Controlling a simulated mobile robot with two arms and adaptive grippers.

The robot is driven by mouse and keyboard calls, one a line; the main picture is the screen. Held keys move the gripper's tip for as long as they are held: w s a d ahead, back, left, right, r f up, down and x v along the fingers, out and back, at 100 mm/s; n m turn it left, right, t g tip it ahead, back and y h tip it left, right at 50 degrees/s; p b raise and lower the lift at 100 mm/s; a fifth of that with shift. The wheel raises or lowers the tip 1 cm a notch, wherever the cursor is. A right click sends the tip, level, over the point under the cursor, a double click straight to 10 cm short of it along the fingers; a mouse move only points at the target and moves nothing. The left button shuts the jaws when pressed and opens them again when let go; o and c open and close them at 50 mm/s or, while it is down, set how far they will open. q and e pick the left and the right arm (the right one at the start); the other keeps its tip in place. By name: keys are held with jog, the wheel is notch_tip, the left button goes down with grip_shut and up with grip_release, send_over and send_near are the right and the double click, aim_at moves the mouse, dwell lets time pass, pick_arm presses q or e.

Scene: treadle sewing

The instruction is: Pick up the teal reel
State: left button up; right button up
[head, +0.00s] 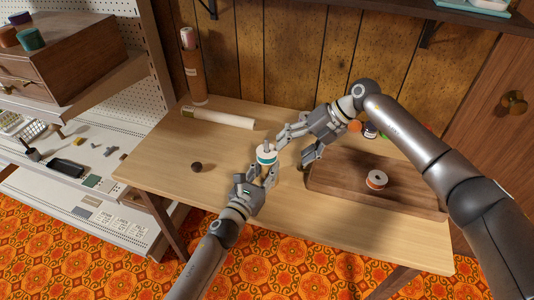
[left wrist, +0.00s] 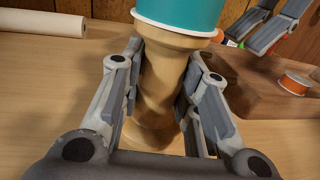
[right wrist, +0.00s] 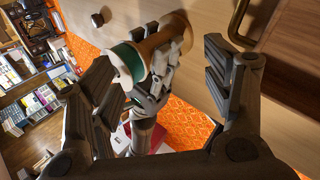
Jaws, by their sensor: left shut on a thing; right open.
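The teal reel (head: 266,158), with white rims, sits on top of a turned wooden post in the middle of the table. It also shows at the top of the left wrist view (left wrist: 180,12). My left gripper (head: 264,173) is shut on the wooden post (left wrist: 160,95), just below the reel. My right gripper (head: 291,152) is open and empty, right of and close to the reel. In the right wrist view the reel (right wrist: 130,65) appears between the open fingers, beyond them; I cannot tell that either finger touches it.
A wooden tray (head: 335,185) with an orange reel (head: 376,180) lies at right. More coloured reels (head: 370,130) are behind my right arm. A white roll (head: 222,118) lies at back left, near a tall brown post (head: 194,80). A small dark knob (head: 196,167) is on the otherwise clear left side.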

aim_at(269, 151)
jog(key=s+d+r+m+t+y, duration=0.1)
jog(key=s+r+m+t+y, duration=0.1)
jog(key=m, duration=0.9)
jog(key=s+d+r+m+t+y, duration=0.1)
jog(key=s+r+m+t+y, duration=0.15)
jog(key=m, duration=0.75)
jog(key=shift+g+y, duration=0.25)
jog(key=shift+g, duration=0.1)
jog(key=x, duration=0.3)
jog(key=w+x, duration=0.1)
jog(key=x, duration=0.2)
jog(key=shift+d+f, duration=0.2)
jog(key=shift+d, duration=0.05)
jog(key=shift+s+x, duration=0.2)
jog(key=shift+x, duration=2.9)
jog(key=shift+f, duration=0.15)
